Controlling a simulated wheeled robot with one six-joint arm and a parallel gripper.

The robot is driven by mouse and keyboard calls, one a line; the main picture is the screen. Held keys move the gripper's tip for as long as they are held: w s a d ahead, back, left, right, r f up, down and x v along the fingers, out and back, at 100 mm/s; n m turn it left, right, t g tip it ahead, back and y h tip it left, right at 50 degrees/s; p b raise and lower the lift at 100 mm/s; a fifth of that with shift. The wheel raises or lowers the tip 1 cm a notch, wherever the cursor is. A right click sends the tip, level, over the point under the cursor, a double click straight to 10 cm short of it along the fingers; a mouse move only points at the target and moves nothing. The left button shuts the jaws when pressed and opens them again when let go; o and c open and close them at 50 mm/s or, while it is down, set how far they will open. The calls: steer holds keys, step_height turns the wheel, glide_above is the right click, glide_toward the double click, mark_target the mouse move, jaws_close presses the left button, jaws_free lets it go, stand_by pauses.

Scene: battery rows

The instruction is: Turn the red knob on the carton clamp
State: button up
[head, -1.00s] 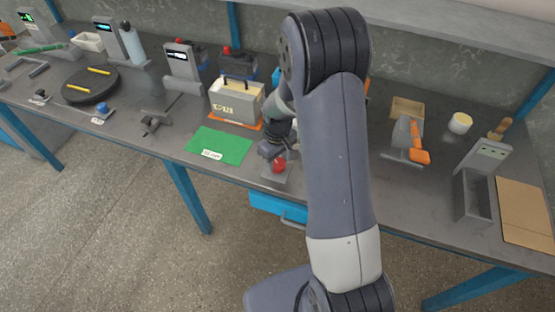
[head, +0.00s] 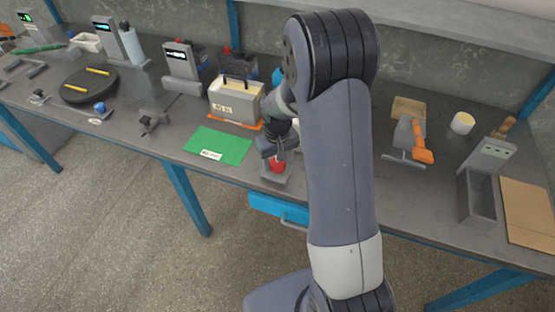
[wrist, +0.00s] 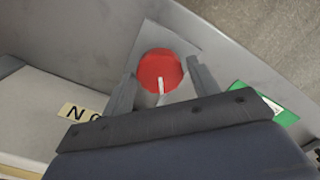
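The red knob (wrist: 158,70) sits on a grey base plate (wrist: 182,38) near the front edge of the bench, with a white pointer line on its top. In the head view the red knob (head: 277,166) shows just below my gripper (head: 279,156). In the wrist view my gripper's fingers (wrist: 162,88) stand apart, one on each side of the knob. A gap shows at the right finger; whether the left one touches cannot be told. The carton (head: 236,100), cream with dark straps, stands in an orange-edged base behind the knob.
A green mat (head: 219,146) with a label lies left of the knob. A blue drawer (head: 277,207) hangs under the bench edge. An orange-handled tool (head: 422,150), a grey bin (head: 476,195) and a brown board (head: 526,213) are to the right.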

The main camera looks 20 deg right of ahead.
mark_target(278, 163)
steer(key=shift+o, duration=1)
step_height(278, 163, up, 11)
steer(key=shift+f, duration=0.2)
step_height(278, 163, down, 10)
steer(key=shift+f, duration=0.2)
steer(key=shift+f+n, duration=0.1)
steer(key=shift+n, duration=0.3)
stand_by(0.6)
